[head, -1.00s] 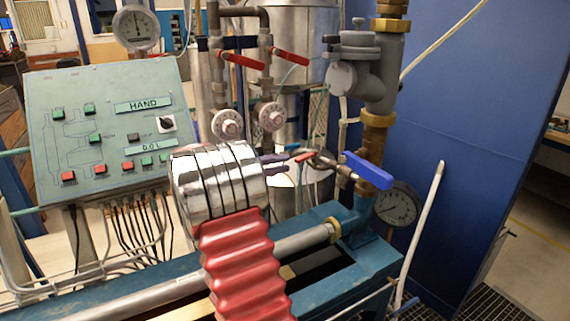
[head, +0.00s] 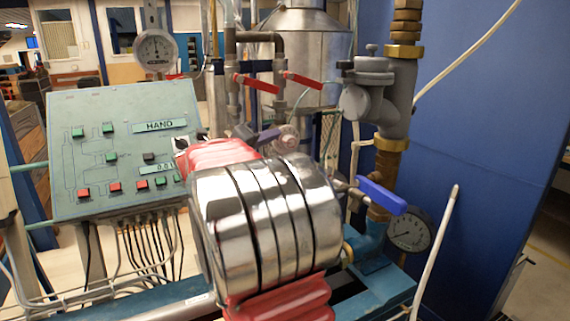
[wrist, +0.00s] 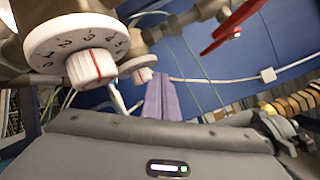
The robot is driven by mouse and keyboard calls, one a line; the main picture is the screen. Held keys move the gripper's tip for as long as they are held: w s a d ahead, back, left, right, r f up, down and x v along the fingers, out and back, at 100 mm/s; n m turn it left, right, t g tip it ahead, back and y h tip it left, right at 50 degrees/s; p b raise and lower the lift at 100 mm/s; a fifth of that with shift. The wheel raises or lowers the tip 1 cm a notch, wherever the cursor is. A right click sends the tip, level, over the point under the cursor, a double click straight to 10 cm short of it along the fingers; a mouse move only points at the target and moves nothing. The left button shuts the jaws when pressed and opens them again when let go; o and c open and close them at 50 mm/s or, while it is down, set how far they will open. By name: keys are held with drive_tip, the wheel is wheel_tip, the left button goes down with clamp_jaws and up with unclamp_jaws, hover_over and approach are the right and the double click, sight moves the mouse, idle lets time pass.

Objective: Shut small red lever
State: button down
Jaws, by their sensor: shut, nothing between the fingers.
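The small red lever is hidden in the head view now, behind the chrome section of my arm. The blue lever (head: 381,194) beside its place shows at the right, on the brass and iron pipe. My gripper (head: 270,135) is partly visible beyond my arm, in front of the dials and below two longer red levers. In the wrist view, its purple fingers (wrist: 163,97) are together and empty, pointing at open space beside the dials. A red lever (wrist: 238,26) shows at the upper right there, apart from the fingers; it looks like one of the longer ones.
Longer red levers (head: 256,83) and (head: 301,80) sit on the vertical pipes. A numbered dial (wrist: 75,45) is close at upper left in the wrist view. A green control panel (head: 120,150) stands left; a pressure gauge (head: 410,230) is at right.

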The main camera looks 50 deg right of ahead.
drive_tip(key=w+a+r+n+t+y, duration=0.2)
drive_tip(key=w+a+r+n+t, duration=0.1)
drive_tip(key=w+a+n+t, duration=0.3)
drive_tip(key=w+a+r+n+t+y, duration=0.2)
drive_tip(key=w+a+r+n+t, duration=0.1)
drive_tip(key=a+n+t, duration=0.4)
drive_tip(key=a+f+n+t+y, duration=0.1)
drive_tip(key=a+f+n+y, duration=0.1)
drive_tip(key=a+n+y, duration=0.6)
drive_tip(key=a+f+n+t+y, duration=0.15)
drive_tip(key=a+n, duration=0.25)
drive_tip(key=a, duration=0.7)
drive_tip(key=s+a+f+n+g+y, duration=0.45)
drive_tip(key=s+a+f+n, duration=0.55)
drive_tip(key=a+f, duration=0.25)
drive_tip(key=s+a+f+n+g, duration=0.1)
drive_tip(key=s+f+n, duration=0.3)
drive_tip(key=s, duration=0.4)
drive_tip(key=s+a+f+n+g, duration=0.1)
drive_tip(key=s+f+n+g, duration=0.2)
drive_tip(key=s+f, duration=0.3)
drive_tip(key=s+g, duration=0.1)
drive_tip(key=s, duration=0.2)
drive_tip(key=shift+a+f+n, duration=0.3)
drive_tip(key=shift+f+n, duration=0.1)
drive_tip(key=shift+s, duration=0.1)
